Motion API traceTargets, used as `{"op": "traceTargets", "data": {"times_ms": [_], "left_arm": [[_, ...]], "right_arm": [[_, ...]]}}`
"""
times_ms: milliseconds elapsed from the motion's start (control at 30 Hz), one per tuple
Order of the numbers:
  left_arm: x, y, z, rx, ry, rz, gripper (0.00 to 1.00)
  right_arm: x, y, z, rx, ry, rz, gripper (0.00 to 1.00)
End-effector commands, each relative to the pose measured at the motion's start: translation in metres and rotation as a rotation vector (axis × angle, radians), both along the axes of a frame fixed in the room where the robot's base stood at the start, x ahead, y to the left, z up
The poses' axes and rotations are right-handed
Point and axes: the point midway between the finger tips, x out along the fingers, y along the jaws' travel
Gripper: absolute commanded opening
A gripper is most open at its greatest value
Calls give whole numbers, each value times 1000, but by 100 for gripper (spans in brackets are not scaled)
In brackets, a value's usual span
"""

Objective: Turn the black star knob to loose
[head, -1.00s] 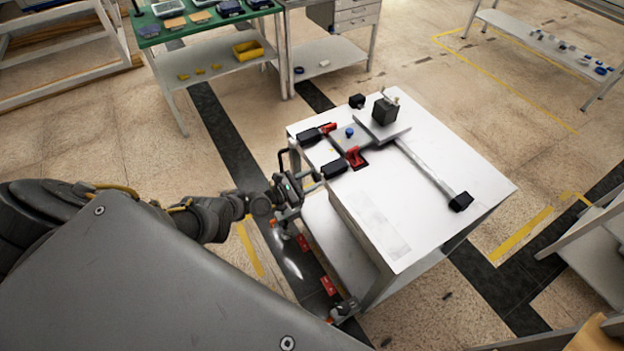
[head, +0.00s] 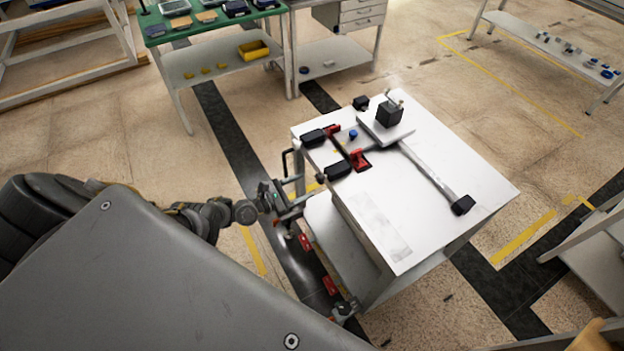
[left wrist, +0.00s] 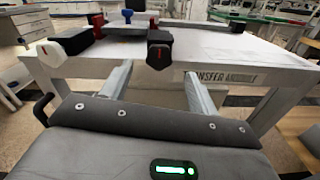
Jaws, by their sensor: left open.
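A small dark round part (head: 320,178) sits at the near left edge of the white cart top (head: 420,215). It may be the black star knob, but it is too small to make out its lobes or setting. My left gripper (head: 308,187) is open and empty, just left of this part, with a small gap. In the left wrist view, the cart edge stands ahead of the grey gripper body. A black block with a red mark (left wrist: 160,48) overhangs that edge. I cannot pick out the star knob there with certainty.
Two black blocks with red clamps (head: 359,158) and a blue knob (head: 353,134) sit on the cart. A dark cube (head: 389,115) stands on a plate behind. A bar with a black end (head: 462,205) crosses the top. The green-topped bench (head: 215,22) is farther back.

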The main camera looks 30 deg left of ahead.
Motion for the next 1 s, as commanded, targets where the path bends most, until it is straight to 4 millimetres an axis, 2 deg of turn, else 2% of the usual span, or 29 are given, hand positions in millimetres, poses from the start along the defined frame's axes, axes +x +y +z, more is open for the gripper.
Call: {"op": "traceTargets", "data": {"times_ms": [100, 333, 1000], "left_arm": [[-20, 12, 1, 2, 1, 0, 60], [-42, 25, 0, 1, 0, 0, 60], [-45, 27, 0, 10, -6, 0, 60]], "right_arm": [[0, 0, 5, 0, 0, 0, 36], [0, 0, 7, 0, 0, 0, 36], [0, -2, 7, -2, 0, 1, 36]]}}
